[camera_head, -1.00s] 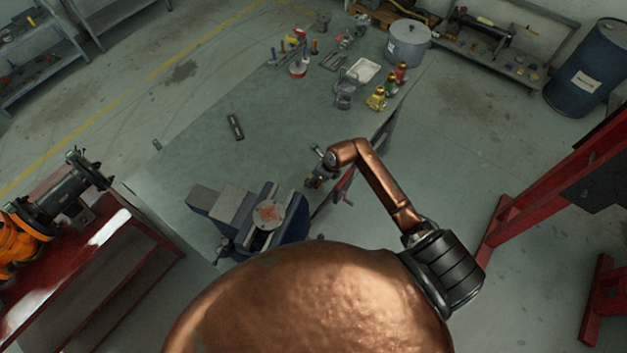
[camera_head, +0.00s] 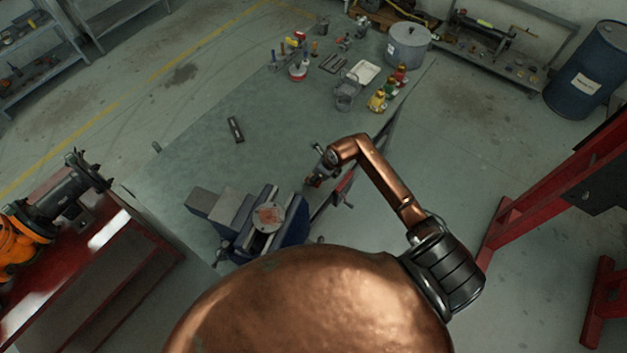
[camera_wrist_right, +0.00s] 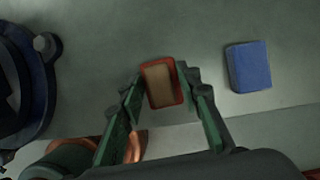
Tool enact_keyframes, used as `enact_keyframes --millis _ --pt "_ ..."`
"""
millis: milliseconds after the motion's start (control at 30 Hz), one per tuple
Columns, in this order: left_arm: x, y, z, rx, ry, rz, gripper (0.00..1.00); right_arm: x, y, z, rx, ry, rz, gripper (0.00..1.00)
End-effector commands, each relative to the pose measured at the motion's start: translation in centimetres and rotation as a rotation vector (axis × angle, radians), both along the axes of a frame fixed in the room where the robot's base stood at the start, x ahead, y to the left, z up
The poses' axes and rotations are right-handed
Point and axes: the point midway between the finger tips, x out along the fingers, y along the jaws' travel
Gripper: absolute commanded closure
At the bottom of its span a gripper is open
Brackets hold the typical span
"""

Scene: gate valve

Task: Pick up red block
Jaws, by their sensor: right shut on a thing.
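The red block (camera_wrist_right: 161,82), with a tan face showing, is between the fingertips of my right gripper (camera_wrist_right: 163,85) in the right wrist view. The gripper is shut on it. In the head view my right gripper (camera_head: 318,170) is small, at the end of my copper arm, near the workbench's right edge, with a bit of red at its tip. The gap between block and bench is too small to judge. A blue block (camera_wrist_right: 249,66) lies on the bench to the right of the gripper in the right wrist view. My left gripper is not in view.
A blue vise (camera_head: 290,222) stands on the workbench (camera_head: 200,165) left of my right gripper. A dark bar (camera_head: 236,129) lies farther back. A grey pot (camera_head: 408,43), yellow fittings (camera_head: 378,101) and small tools crowd the far end. The bench middle is mostly clear.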

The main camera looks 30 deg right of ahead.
Motion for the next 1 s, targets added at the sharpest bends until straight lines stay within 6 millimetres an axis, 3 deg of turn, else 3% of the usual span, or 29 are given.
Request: enact_keyframes --millis 300,600,800,1000 --pt "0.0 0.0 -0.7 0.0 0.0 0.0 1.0 -5.2 2.3 7.0 -0.006 -0.004 0.007 0.94" --pt "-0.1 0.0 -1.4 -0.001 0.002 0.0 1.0 -10.9 5.0 9.6 -0.003 -0.001 0.004 0.94" --pt "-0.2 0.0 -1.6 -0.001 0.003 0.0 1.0 -12.4 5.7 10.4 -0.002 -0.001 0.001 0.94" --pt "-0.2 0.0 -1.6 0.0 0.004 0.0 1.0 -12.7 5.9 10.6 -0.001 -0.001 0.001 0.94"
